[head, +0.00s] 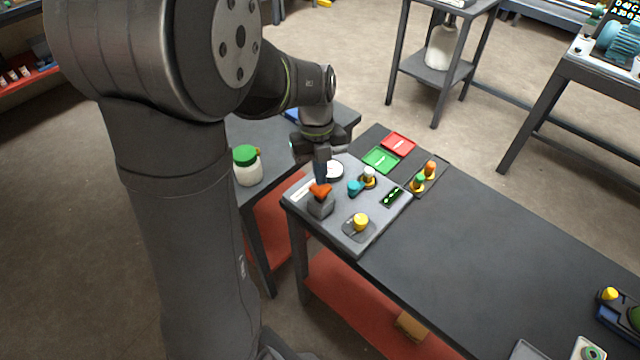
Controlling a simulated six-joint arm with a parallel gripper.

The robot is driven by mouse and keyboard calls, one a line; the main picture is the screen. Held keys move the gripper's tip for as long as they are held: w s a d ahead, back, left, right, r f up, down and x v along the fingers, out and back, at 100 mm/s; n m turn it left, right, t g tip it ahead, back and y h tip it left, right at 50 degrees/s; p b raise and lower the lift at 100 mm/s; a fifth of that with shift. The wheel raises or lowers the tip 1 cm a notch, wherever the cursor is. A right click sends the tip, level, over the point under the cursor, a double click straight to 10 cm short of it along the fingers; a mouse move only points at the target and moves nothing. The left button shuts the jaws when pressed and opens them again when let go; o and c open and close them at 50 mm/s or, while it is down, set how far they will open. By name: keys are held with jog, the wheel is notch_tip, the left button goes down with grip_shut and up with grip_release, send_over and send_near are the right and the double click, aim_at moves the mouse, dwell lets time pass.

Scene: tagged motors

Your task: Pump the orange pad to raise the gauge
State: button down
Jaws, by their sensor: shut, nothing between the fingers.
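The orange pad (320,190) sits on top of a small grey block (321,207) at the left part of a light grey panel (302,218). My gripper (321,180) is shut and empty, pointing down with its fingertips right at the pad. I cannot tell whether they touch it or hover just above. The gauge (335,171), a round white dial with a dark rim, lies just behind the pad and is partly hidden by my gripper. Its needle is too small to read.
The panel also carries a teal knob (355,187), a yellow button (361,222) and a dark display (392,196). Green (381,160) and red (398,144) trays lie behind. A green-lidded jar (247,166) stands left.

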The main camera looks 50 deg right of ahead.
dwell(0.4)
jog(key=shift+f, duration=1.75)
jog(key=shift+r, duration=1.7)
jog(key=shift+f, duration=1.75)
jog(key=shift+r, duration=1.75)
jog(key=shift+f, duration=0.1)
